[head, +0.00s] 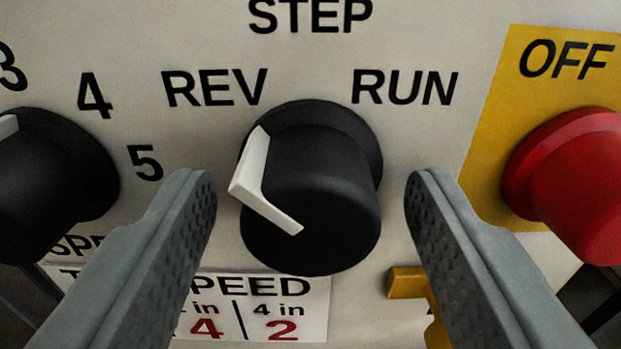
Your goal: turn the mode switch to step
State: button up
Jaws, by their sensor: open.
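The mode switch (325,195) is a black round knob with a white pointer line, in the middle of the head view. Its pointer (258,180) is on the left side, towards the REV label (215,88). The STEP label (310,14) is above the knob at the top edge, and the RUN label (405,87) is to its upper right. My gripper (310,195) is open, with one grey finger on each side of the knob. Gaps show between both fingers and the knob in the picture; I cannot tell the depth.
A red button (575,180) on a yellow OFF plate (510,100) sticks out close to the right finger. A black numbered knob (50,185) stands at the left. A speed label (260,310) and a brass-coloured part (407,283) are below.

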jog(key=c, duration=1)
jog(key=shift+m, duration=0.4)
jog(key=m, duration=0.3)
jog(key=shift+m, duration=0.3)
jog(key=m, duration=0.4)
jog(key=shift+a+r, duration=0.1)
jog(key=shift+m, duration=0.3)
